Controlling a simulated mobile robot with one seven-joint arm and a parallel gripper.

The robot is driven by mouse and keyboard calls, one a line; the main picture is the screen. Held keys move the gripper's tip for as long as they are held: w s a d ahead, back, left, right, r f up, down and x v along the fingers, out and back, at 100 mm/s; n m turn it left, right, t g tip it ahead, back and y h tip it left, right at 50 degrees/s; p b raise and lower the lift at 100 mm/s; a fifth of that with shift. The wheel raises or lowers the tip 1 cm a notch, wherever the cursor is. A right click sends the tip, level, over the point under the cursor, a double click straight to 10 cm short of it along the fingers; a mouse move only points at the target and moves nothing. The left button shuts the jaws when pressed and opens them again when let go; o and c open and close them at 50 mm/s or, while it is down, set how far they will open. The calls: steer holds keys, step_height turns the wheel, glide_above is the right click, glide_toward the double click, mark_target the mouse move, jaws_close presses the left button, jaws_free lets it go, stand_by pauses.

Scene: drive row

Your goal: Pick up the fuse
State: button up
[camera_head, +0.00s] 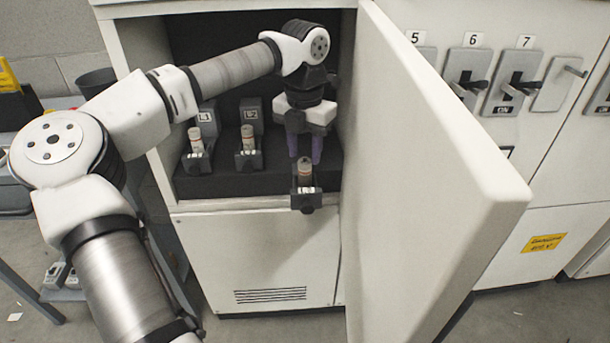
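Three fuses stand in dark holders in the open cabinet: a left fuse (195,138), a middle fuse (248,137) and a right fuse (304,173). The right fuse's holder (306,201) sits farther forward than the other two, at the front of the shelf. My gripper (305,158) points down above the right fuse. Its two purple fingers are apart, with a gap between them. The fingertips are level with the right fuse's dark top, and I cannot tell if they touch it. Blocks labelled L1 (205,115) and L2 (251,115) stand behind; any third label is hidden.
The cabinet door (440,170) stands open close to the right of my gripper. The cabinet wall (135,60) is on the left. Switch handles (512,85) numbered 5 to 7 are on the panels at right. A table with a dark cup (97,82) is at left.

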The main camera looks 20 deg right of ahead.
mark_target(304, 160)
steer(key=shift+f+p, duration=0.4)
steer(key=shift+f, duration=2.35)
steer(key=c, duration=0.8)
steer(key=shift+r, duration=0.15)
